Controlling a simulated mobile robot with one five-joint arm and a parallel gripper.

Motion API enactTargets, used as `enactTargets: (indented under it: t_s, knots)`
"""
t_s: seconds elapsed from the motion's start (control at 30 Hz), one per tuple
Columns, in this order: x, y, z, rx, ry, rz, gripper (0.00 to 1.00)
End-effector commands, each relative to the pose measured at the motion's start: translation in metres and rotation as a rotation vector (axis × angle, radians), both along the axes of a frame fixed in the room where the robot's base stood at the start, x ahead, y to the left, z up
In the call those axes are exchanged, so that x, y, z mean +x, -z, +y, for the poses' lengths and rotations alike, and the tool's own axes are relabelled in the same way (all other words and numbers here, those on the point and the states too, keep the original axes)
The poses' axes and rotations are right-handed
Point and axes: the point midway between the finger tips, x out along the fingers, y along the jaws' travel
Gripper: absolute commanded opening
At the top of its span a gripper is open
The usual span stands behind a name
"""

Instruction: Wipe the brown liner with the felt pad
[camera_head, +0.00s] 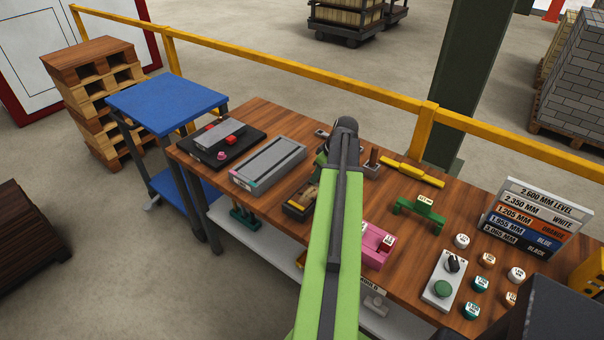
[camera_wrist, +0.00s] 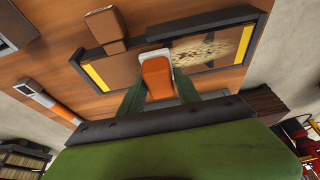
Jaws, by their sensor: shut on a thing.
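My gripper shows in the wrist view (camera_wrist: 158,90), with its dark green fingers shut on an orange and white block, which I take to be the felt pad (camera_wrist: 157,73). The pad is at the near edge of a dark-framed tray with yellow end strips. The brown liner (camera_wrist: 140,71) lies inside this frame. A pale speckled patch (camera_wrist: 222,47) covers part of the liner, to the right of the pad. I cannot tell whether the pad touches the liner. In the head view my arm hides the gripper and much of the tray (camera_head: 293,211).
A grey mould-like tray (camera_head: 268,166) and a black plate (camera_head: 200,153) lie left on the wooden table. A pink block (camera_head: 377,243), a green bracket (camera_head: 420,214) and a control box (camera_head: 443,283) lie right.

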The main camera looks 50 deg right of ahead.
Motion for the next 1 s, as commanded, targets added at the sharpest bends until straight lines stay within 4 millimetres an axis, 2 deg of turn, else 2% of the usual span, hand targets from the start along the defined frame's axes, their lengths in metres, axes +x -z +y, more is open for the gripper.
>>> enactTargets:
  t_s: [1.0]
  knots:
    - [0.001, 0.0, 0.094, 0.001, -0.004, 0.0, 0.07]
